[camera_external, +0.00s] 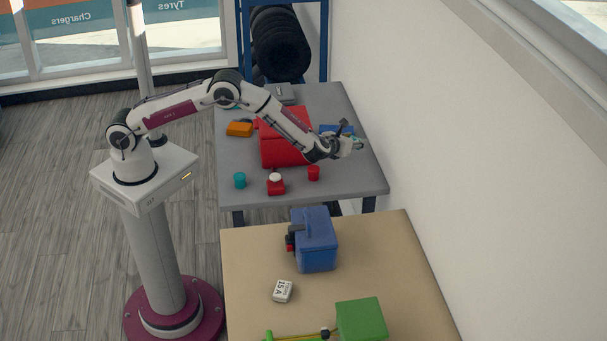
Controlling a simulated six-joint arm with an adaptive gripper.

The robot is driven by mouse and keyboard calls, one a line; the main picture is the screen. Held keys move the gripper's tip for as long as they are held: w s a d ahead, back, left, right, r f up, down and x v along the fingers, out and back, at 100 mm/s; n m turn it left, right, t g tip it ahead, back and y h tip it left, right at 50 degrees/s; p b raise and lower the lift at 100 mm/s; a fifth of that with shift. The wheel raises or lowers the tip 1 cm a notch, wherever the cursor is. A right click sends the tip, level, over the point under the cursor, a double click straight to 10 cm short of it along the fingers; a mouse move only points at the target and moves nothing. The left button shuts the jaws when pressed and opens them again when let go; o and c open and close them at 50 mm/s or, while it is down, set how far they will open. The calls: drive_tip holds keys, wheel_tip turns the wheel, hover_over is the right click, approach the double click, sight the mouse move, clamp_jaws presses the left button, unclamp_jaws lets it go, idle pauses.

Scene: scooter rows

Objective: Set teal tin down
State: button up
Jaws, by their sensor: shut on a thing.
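My gripper (352,145) is over the right part of the grey table (342,183), near its wall-side edge. It is shut on a small teal thing (358,142), which I take for the teal tin; the fingers hide much of it. I cannot tell its height above the table.
A large red case (284,150) fills the table's middle. A red block with a white top (276,184) and a red cylinder (314,173) stand in front. An orange block (239,129) and a blue thing (331,128) lie behind. The table's front right is clear.

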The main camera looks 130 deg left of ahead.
hover_over(353, 164)
drive_tip(key=shift+f, duration=2.1)
drive_tip(key=shift+f, duration=1.85)
drive_tip(key=shift+f, duration=0.15)
drive_tip(key=o, duration=1.2)
drive_tip(key=shift+v, duration=6.05)
